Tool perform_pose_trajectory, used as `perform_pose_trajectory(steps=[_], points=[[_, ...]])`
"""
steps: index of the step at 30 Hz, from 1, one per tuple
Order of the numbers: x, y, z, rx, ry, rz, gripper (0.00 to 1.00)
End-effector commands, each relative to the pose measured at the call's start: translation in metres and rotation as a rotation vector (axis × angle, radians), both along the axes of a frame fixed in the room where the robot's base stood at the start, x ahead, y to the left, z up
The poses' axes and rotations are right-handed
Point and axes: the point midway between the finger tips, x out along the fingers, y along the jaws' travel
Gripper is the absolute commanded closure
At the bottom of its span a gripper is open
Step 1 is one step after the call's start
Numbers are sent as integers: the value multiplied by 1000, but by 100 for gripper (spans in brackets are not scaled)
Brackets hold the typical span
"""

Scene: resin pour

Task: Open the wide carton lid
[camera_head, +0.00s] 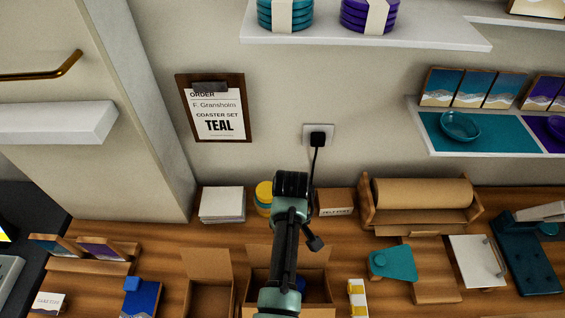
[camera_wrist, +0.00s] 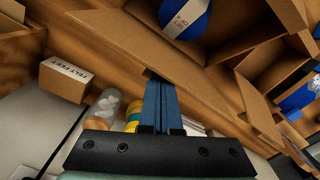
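The wide carton (camera_head: 320,311) stands on the bench, partly hidden behind my arm in the head view. Its lid (camera_head: 258,256) shows as a raised cardboard flap at the far side, and the carton's inside is exposed. In the wrist view, the lid (camera_wrist: 185,75) crosses diagonally. Inside the carton is a blue round bundle (camera_wrist: 185,18) with a white band. My gripper (camera_wrist: 156,80) has its blue fingers close together at the lid's outer edge, with nothing visible between them. Whether they touch the lid I cannot tell. The fingers are not distinguishable in the head view.
A narrower open carton (camera_head: 211,299) stands left of it. A paper roll holder (camera_head: 420,200) is at right. A yellow-and-white item (camera_head: 357,297) lies near the carton's right side.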

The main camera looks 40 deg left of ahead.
Motion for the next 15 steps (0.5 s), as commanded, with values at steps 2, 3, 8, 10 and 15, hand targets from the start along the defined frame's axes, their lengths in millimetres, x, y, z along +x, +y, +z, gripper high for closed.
perform_pose_trajectory(steps=[2,3,8,10,15], points=[[4,4,-7,1,0,2,100],[6,5,-7,2,0,2,100],[10,8,-7,1,0,1,100],[10,8,-6,2,1,1,100],[10,8,-5,1,0,1,100]])
